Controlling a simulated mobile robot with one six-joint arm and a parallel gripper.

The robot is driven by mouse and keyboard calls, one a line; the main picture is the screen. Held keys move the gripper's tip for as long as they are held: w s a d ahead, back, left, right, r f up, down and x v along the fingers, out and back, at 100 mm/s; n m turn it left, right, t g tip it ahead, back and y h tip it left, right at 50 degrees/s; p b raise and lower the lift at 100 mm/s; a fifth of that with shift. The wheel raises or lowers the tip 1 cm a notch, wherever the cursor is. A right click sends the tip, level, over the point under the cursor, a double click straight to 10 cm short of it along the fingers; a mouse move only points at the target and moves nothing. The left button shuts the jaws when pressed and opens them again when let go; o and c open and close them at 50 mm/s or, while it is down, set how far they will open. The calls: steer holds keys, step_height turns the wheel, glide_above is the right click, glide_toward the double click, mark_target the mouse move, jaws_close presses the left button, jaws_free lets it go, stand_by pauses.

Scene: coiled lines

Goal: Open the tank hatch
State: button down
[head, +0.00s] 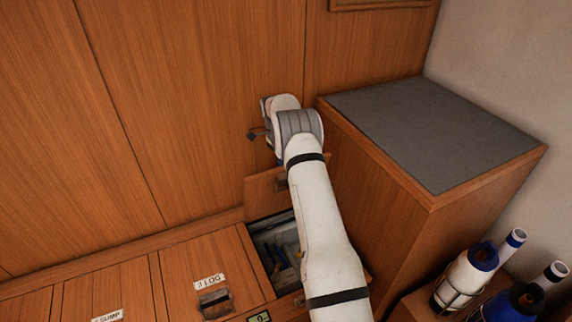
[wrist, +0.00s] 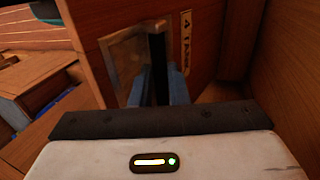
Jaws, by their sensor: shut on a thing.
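The tank hatch (head: 262,192) is a wooden lid raised steeply at the back of its floor opening (head: 280,250), behind my arm. In the wrist view the hatch (wrist: 205,60) fills the middle, with a tilted label (wrist: 186,43) that seems to read TANK. A dark bar handle (wrist: 158,50) stands in front of a metal recess plate (wrist: 126,55). My gripper (wrist: 157,88) has its two blue fingers on either side of this bar and is shut on it. In the head view my arm hides the fingers and part of the hatch.
Tools or fittings with blue parts lie inside the opening. The LOG hatch (head: 240,268) and SUMP hatch (head: 108,292) lie flat to the left. A wooden cabinet with a grey top (head: 420,130) stands close on the right. Bottles (head: 475,270) sit in holders at lower right.

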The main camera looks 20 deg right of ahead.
steer(key=shift+s+a+f, duration=0.15)
steer(key=shift+a+f, duration=0.1)
steer(key=shift+f, duration=0.6)
steer(key=c, duration=1.9)
jaws_free()
steer(key=o, duration=0.3)
steer(key=shift+w+f, duration=0.35)
steer(key=shift+w, duration=0.05)
steer(key=shift+o, duration=1)
steer(key=shift+s+d+r, duration=0.15)
steer(key=shift+s+r, duration=0.05)
steer(key=shift+r, duration=0.2)
steer(key=shift+w, duration=0.1)
steer(key=v, duration=0.7)
steer(key=shift+w+r+p, duration=0.2)
steer(key=shift+r+p, duration=0.1)
steer(key=shift+p, duration=0.1)
steer(key=shift+r, duration=0.1)
